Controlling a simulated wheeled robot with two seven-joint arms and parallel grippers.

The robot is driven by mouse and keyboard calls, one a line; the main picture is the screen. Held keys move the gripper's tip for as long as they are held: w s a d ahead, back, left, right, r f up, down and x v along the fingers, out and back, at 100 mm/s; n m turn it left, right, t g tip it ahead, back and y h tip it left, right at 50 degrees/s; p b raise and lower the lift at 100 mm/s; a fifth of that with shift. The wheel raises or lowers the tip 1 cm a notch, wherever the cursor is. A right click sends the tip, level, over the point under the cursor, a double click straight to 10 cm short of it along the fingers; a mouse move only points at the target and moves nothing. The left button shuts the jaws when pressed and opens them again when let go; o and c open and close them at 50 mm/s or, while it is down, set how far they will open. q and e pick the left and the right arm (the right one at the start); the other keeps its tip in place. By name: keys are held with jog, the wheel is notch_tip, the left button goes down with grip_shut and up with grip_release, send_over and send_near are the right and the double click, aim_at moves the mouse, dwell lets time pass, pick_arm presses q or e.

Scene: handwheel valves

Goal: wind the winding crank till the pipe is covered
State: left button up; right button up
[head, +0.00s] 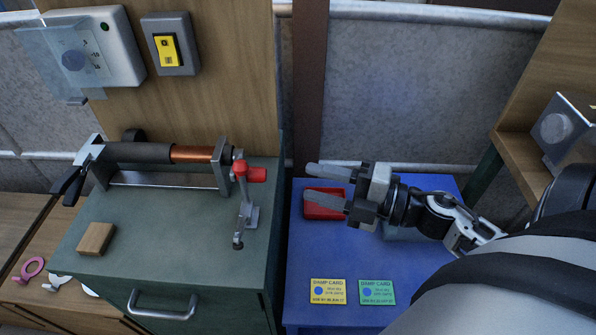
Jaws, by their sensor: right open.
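The winding device stands on the green cabinet at left. Its pipe (192,154) shows bare copper at the right end; a dark grey covering (140,152) wraps the left and middle part. The winding crank (240,168) is at the device's right end, with a red grip (257,174) pointing right. A silver lever-like part (248,212) stands below it, its link to the crank unclear. My right gripper (314,184) is open and empty, right of the crank and apart from it, fingers pointing left above the blue surface. My left gripper is not in view.
A red block-like item (323,204) lies under my right gripper on the blue cabinet (335,255), with yellow (328,291) and green (377,292) cards. A wooden block (96,238) lies on the green cabinet (165,225). A yellow switch (168,49) is on the wooden panel.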

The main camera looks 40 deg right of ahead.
aim_at(266, 175)
jog(key=shift+n+g+y, duration=0.3)
jog(key=shift+n+y, duration=0.1)
jog(key=shift+n, duration=0.2)
jog(key=p+x, duration=0.1)
jog(key=x, duration=0.8)
jog(key=shift+s+a+r, duration=0.1)
jog(key=shift+r, duration=0.05)
jog(key=shift+w+a, duration=0.15)
jog(key=shift+w, duration=0.05)
jog(key=shift+a+p, duration=0.1)
jog(key=shift+p, duration=0.25)
jog(key=c, duration=0.8)
